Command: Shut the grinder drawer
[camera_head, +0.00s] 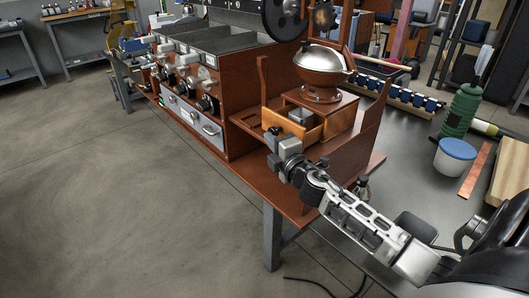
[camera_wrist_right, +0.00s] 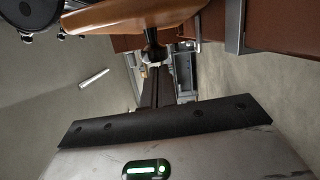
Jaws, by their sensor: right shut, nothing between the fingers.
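The grinder (camera_head: 322,70) has a silver dome on a wooden box and stands on a reddish-brown stand. Its drawer (camera_head: 293,124) is pulled out toward the left, with a light wooden front and a small grey container (camera_head: 301,116) inside. My right gripper (camera_head: 274,146) is shut and empty, just in front of and below the drawer front; whether it touches is unclear. In the right wrist view, an orange-brown wooden piece (camera_wrist_right: 140,16), probably the drawer, crosses the top beside the fingers. My left gripper is not in view.
A sample roaster (camera_head: 215,75) with knobs and metal trays stands left of the grinder. A wooden upright (camera_head: 263,85) rises near the drawer. On the dark table to the right are a green bottle (camera_head: 461,108) and a blue-lidded tub (camera_head: 455,158). The floor at left is clear.

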